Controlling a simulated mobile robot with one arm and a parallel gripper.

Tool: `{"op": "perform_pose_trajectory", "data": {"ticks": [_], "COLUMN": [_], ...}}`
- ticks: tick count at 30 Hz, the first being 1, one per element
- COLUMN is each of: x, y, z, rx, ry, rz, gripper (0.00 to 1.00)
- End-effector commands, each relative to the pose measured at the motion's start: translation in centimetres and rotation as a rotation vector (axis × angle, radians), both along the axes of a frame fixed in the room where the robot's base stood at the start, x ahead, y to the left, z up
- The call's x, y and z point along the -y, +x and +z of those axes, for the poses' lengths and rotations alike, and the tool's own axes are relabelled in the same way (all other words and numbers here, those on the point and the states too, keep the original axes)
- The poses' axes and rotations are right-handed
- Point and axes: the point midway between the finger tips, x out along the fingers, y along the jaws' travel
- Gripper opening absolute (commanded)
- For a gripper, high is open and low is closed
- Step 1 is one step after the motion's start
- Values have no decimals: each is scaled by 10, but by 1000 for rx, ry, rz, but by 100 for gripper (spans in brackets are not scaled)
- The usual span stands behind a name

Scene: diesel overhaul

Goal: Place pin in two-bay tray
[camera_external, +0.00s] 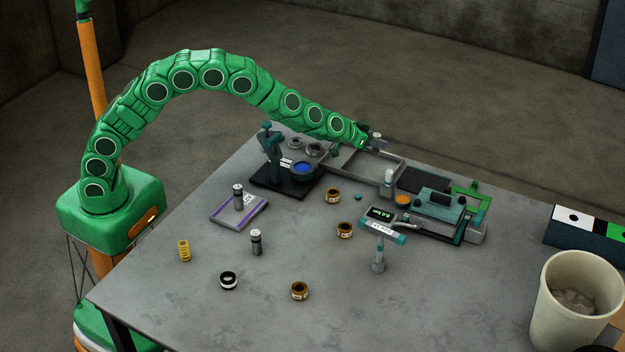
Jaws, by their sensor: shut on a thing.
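My gripper (374,145), at the end of the green arm, is over the back part of the grey two-bay tray (403,167). It is shut on a small grey piece, seemingly the pin (377,137), which is partly hidden by the jaws. The tray lies near the table's far edge, and the arm's end hides part of its left side. At this size I cannot tell whether the pin touches the tray.
A dark stand with a blue disc (304,169) is left of the tray. A teal-and-grey fixture (440,204) is to its right. Cylinders, brass rings (300,291) and a yellow spring (184,251) stand on the table. The front left is mostly clear. A bin (570,300) is at right.

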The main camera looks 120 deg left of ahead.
Motion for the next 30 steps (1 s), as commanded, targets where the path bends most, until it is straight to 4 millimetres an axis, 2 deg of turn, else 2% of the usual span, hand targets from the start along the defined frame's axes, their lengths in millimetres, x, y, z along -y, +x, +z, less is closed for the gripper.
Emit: {"op": "perform_pose_trajectory", "data": {"ticks": [10,24,25,30], "x": [0,0,0,0], "y": [1,1,1,1], "z": [-36,-42,-43,-42], "rx": [1,1,1,1], "ry": [4,3,3,3], "rz": [-1,-2,-2,0], "gripper": [0,0,35,59]}}
